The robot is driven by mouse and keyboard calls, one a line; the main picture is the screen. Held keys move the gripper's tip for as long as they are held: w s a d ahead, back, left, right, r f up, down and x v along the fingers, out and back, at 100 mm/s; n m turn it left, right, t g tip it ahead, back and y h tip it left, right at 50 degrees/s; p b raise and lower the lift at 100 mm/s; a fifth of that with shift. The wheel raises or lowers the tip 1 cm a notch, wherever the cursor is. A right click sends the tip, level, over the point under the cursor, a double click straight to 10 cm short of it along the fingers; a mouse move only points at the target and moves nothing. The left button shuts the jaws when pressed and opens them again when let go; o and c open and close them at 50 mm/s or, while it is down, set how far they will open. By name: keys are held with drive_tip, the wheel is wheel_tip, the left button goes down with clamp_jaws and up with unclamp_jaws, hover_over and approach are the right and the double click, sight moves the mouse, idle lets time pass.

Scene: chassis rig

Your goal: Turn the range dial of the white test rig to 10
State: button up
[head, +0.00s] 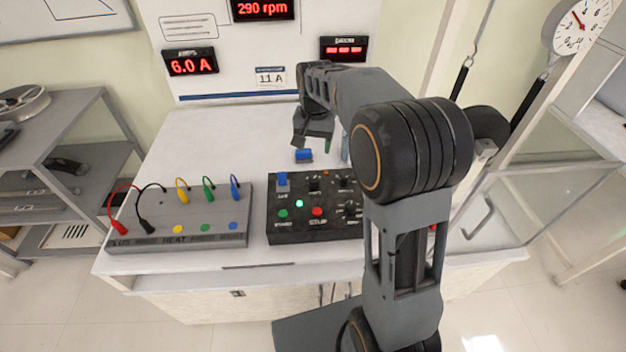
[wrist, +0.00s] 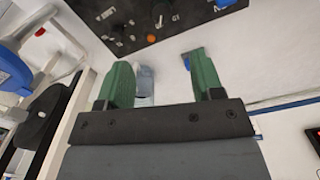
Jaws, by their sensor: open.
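The white test rig (head: 185,150) is a bench with a back panel. On it stands a black control box (head: 290,236) with a lit green lamp, a red button and several dark knobs (head: 314,186). The labels are too small to tell which knob is the range dial or its setting. My arm hides the box's right part. My gripper (head: 316,144) is open above the bench behind the box. In the wrist view its green fingers (wrist: 160,72) are apart, with a grey-blue piece (wrist: 145,82) seen between them; contact cannot be told. The box (wrist: 150,22) lies beyond the fingertips.
A grey terminal block (head: 180,215) with several coloured plugs and leads stands left of the box. A small blue object (head: 303,155) lies behind the box. Panel displays read 6.0 A (head: 190,63) and 290 rpm (head: 262,9). A glass case (head: 540,185) stands at right.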

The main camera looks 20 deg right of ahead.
sight(314, 179)
wheel_tip(314, 179, down, 14)
drive_tip(key=shift+w+a+r+b, duration=0.1)
drive_tip(key=shift+r+b, duration=0.1)
drive_tip(key=shift+b, duration=0.1)
drive_tip(key=shift+c, duration=0.4)
